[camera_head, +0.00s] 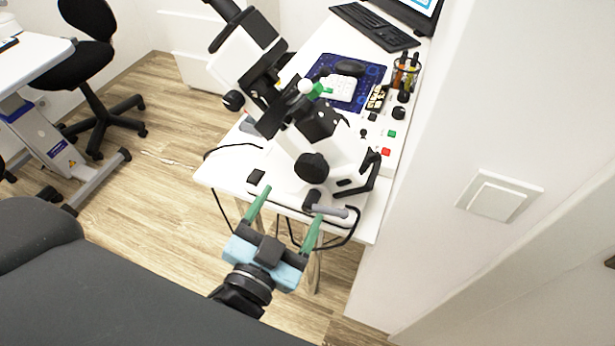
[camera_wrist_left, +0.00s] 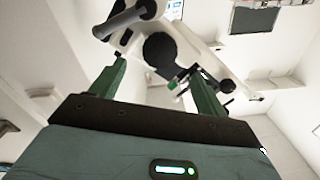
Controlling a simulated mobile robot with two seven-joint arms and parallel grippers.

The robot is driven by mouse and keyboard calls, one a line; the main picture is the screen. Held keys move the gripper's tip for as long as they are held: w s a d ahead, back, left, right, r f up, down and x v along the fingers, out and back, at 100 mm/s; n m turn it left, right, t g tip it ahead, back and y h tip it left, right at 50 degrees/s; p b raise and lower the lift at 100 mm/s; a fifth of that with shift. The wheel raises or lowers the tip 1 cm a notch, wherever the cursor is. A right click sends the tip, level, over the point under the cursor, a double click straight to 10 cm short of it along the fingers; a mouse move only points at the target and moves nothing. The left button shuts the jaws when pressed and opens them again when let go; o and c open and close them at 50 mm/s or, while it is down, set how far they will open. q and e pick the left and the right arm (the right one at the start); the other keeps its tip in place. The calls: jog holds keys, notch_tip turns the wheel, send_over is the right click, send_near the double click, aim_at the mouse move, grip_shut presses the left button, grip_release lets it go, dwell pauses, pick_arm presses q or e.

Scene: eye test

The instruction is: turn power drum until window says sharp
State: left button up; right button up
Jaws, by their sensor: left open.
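A white and black lensmeter-like instrument (camera_head: 290,145) stands tilted on a white table. A round black knob (camera_head: 312,167) on its near side looks like the power drum; it also shows in the wrist view (camera_wrist_left: 160,50), beyond the fingertips. I cannot make out a window or any word on it. My left gripper (camera_head: 291,203) is open and empty, with its green fingers pointing at the instrument, short of the knob and apart from it. Its fingers also show in the wrist view (camera_wrist_left: 158,76). My right gripper is not in view.
A grey cylindrical handle (camera_head: 332,210) juts out close to the right finger. Black cables hang at the table's front edge. Behind are a blue mat (camera_head: 372,74), a keyboard (camera_head: 375,27) and colored buttons (camera_head: 386,152). A wall stands right; a black chair (camera_head: 88,50) is far left.

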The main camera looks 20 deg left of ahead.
aim_at(309, 174)
pick_arm(q)
jog(key=w+p, duration=0.1)
jog(key=w, duration=0.5)
jog(key=shift+w+d+r+p, duration=0.1)
jog(key=shift+w+d+p, duration=0.05)
jog(key=shift+w+p, duration=0.25)
jog(key=shift+w, duration=0.5)
